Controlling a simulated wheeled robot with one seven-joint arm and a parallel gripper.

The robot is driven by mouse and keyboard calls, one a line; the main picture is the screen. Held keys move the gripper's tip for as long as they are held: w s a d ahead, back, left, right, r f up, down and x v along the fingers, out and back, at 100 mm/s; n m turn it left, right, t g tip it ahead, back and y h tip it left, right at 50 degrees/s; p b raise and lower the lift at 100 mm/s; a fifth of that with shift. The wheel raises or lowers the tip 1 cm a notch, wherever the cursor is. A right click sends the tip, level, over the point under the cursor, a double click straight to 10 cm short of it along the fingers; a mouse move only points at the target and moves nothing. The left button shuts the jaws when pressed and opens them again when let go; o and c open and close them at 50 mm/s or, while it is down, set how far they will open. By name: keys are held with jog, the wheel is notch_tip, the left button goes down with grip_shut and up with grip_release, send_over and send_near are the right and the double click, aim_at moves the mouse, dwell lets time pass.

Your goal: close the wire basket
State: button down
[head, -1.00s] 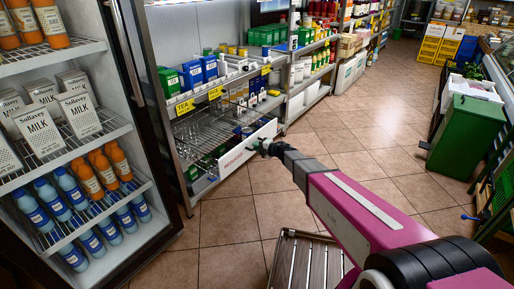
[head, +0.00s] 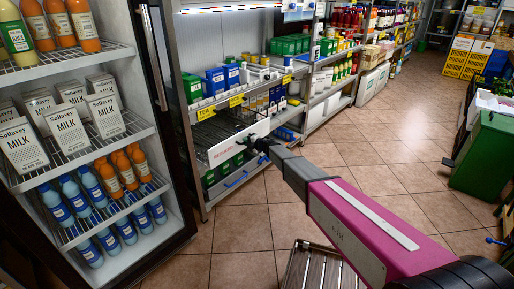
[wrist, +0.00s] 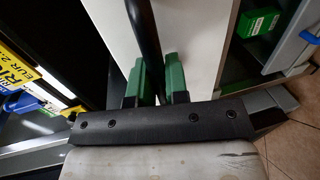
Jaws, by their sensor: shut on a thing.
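The wire basket sits in the metal shelf unit, with a white front panel (head: 226,149) bearing red lettering. Dark wire mesh (head: 212,129) shows behind the panel, under the yellow price tags. The panel stands close to the shelf front; I cannot tell exactly how far out it is. My gripper (head: 254,141) is at the right part of the panel. In the wrist view its green fingers (wrist: 155,84) are shut on a dark bar, the basket's handle (wrist: 142,30), with the white panel (wrist: 185,30) behind. The basket's inside is mostly hidden.
A tall fridge with milk cartons (head: 70,130) and bottles stands open-fronted at left. A slatted wooden thing (head: 320,268) is on the floor in front. A green bin (head: 485,150) stands at right. The tiled aisle is otherwise clear.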

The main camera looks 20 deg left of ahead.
jog(key=x, duration=0.2)
jog(key=r+x, duration=0.1)
jog(key=x, duration=0.4)
jog(key=shift+w+a+r, duration=0.25)
jog(key=shift+a, duration=0.25)
jog(key=c, duration=1.1)
grip_release()
jog(key=shift+a, duration=0.15)
jog(key=shift+c, duration=0.2)
jog(key=v, duration=1.1)
jog(key=shift+f, duration=0.1)
